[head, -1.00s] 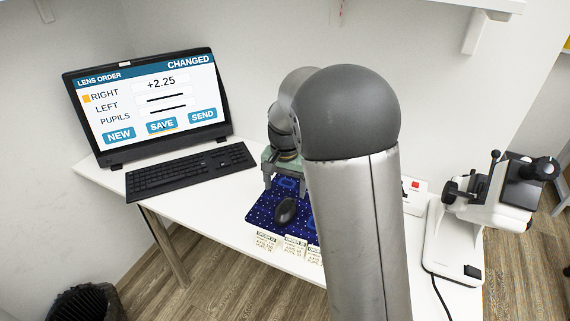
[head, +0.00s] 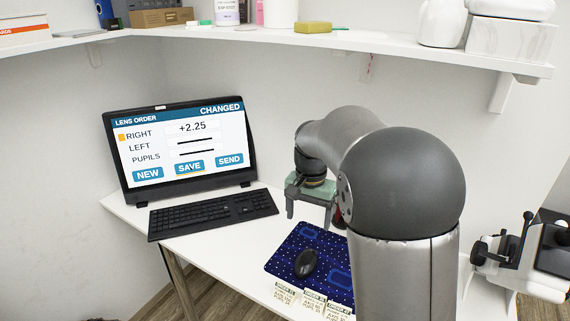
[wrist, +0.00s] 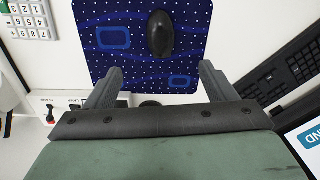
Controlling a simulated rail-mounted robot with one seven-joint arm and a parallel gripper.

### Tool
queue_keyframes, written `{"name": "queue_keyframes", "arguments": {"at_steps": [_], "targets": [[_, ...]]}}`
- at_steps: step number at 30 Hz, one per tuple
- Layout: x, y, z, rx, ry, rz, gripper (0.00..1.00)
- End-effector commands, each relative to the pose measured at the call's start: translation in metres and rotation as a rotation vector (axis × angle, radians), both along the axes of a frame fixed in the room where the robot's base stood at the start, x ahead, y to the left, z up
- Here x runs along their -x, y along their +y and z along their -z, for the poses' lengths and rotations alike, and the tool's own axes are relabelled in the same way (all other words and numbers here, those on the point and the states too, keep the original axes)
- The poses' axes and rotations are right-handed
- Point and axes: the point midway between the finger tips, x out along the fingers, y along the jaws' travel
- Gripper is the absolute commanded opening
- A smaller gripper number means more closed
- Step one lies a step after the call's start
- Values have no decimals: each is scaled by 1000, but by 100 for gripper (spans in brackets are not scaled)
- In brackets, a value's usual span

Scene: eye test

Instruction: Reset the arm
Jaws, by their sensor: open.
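My gripper (head: 311,214) is open and empty, raised above the far edge of the blue dotted mouse mat (head: 285,262) in the head view. In the wrist view its two fingers (wrist: 160,70) are spread wide with nothing between them. The black mouse (head: 306,263) lies on the mat, apart from the fingers. The mouse also shows in the wrist view (wrist: 160,35), beyond the fingertips. My own grey arm hides part of the desk on the right.
The monitor (head: 183,150) shows a lens order with "CHANGED" and +2.25 on the RIGHT line. The keyboard (head: 212,213) lies before it. Paper order slips (head: 313,302) lie at the mat's near edge. A shelf (head: 400,48) runs above. An optical instrument (head: 525,255) stands at the right.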

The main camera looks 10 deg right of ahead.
Motion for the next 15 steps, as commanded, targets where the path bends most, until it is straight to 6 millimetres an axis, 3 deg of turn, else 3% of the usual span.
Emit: {"name": "queue_keyframes", "arguments": {"at_steps": [2, 5, 9, 15], "targets": [[12, -2, -7, -8, -2, -19, 78], [48, -5, -19, -26, -6, -88, 78], [128, -7, -31, -42, -19, -253, 78], [228, -9, -22, -23, -32, -473, 78]]}}
